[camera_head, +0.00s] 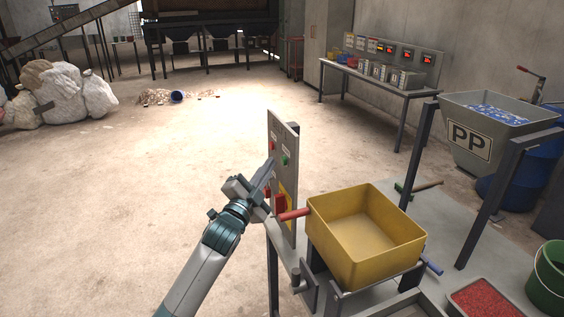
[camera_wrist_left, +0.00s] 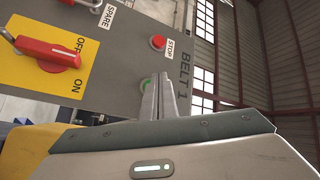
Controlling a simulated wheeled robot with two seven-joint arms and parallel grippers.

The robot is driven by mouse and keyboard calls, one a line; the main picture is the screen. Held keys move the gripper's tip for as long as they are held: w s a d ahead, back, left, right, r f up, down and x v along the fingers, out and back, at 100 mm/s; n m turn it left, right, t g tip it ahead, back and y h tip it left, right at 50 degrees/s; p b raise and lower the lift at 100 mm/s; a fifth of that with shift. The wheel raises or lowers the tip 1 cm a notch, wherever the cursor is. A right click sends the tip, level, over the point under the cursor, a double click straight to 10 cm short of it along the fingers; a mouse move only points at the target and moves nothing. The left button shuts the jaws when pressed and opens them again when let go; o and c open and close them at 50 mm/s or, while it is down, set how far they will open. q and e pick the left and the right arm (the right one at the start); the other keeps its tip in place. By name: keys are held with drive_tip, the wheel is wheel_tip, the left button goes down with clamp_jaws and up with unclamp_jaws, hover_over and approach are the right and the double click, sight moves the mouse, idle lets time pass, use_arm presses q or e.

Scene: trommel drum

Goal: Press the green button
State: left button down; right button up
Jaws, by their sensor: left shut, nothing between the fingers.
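The green button (camera_head: 285,160) is on the upright grey control panel (camera_head: 287,142) in the middle of the head view. In the left wrist view the green button (camera_wrist_left: 146,85) shows beside and partly behind my fingers, below a red STOP button (camera_wrist_left: 157,42) and next to the BELT 1 lettering. My left gripper (camera_head: 269,165) is shut and empty, its fingertips pointing at the panel. In the wrist view its fingers (camera_wrist_left: 163,82) overlap the button's edge; I cannot tell whether they touch it. My right gripper is in neither view.
A red rotary switch (camera_wrist_left: 45,52) on a yellow plate sits on the same panel. A yellow bin (camera_head: 365,235) with a red handle stands right of the panel. A PP hopper (camera_head: 490,125) is farther right.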

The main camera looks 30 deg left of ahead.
use_arm(q)
drive_tip(key=shift+w+d, duration=0.15)
drive_tip(key=shift+w, duration=0.05)
drive_tip(key=shift+w+d, duration=0.15)
idle(0.3)
